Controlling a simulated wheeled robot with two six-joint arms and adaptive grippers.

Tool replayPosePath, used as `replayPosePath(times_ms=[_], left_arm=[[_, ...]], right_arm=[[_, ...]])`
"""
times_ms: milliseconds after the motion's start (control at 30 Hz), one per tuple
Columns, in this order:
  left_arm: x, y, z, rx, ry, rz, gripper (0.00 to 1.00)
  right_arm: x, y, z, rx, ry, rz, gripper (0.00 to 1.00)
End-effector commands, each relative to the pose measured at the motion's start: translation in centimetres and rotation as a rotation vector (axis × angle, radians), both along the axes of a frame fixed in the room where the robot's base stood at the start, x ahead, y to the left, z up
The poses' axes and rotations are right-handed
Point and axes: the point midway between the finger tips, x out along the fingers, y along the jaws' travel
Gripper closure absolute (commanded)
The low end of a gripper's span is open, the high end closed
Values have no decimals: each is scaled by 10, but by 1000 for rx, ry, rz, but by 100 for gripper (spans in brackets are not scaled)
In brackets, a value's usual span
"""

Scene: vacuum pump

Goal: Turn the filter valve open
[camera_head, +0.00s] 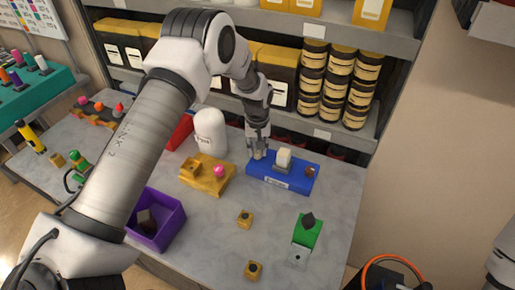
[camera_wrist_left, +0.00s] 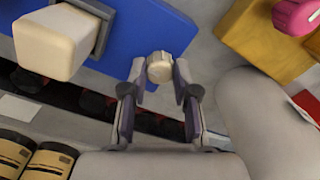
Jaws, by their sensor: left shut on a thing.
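A blue block (camera_head: 268,177) with a white label on its front stands near the back of the table. It carries a pale upright block (camera_head: 284,158) in the middle and a small brown part (camera_head: 310,172) on the right. My left gripper (camera_head: 258,154) points down at the block's left end. In the left wrist view, its fingers (camera_wrist_left: 160,80) are shut on a small cream round knob (camera_wrist_left: 160,67) beside the blue surface (camera_wrist_left: 160,25). The pale block (camera_wrist_left: 50,45) is apart from the fingers. I cannot tell the knob's turn angle. My right gripper is out of view.
A yellow block (camera_head: 206,178) with a pink knob and a white canister (camera_head: 210,130) stand left of the blue block. A purple bin (camera_head: 177,222), a green block (camera_head: 306,236) and small yellow pieces are nearer. Shelves with black jars (camera_head: 340,85) rise behind.

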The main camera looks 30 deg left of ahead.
Motion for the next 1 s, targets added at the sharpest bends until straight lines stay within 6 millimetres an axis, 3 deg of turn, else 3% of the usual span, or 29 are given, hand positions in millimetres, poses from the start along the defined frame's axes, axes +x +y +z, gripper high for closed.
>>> replayPosePath(times_ms=[100, 133, 200, 567, 667, 1000], left_arm=[[-2, 0, -3, -1, 8, 1, 100], [-2, 0, -3, -1, 8, 1, 64], [-2, 0, -3, 0, 7, 0, 46], [0, 0, 5, 0, 0, -1, 46], [1, 0, 21, 0, -1, -1, 46], [0, 0, 102, -1, 2, -1, 46]], right_arm=[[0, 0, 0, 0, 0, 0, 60], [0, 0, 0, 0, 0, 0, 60], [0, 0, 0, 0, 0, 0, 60], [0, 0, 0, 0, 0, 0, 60], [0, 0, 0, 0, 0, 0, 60], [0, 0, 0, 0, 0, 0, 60]])
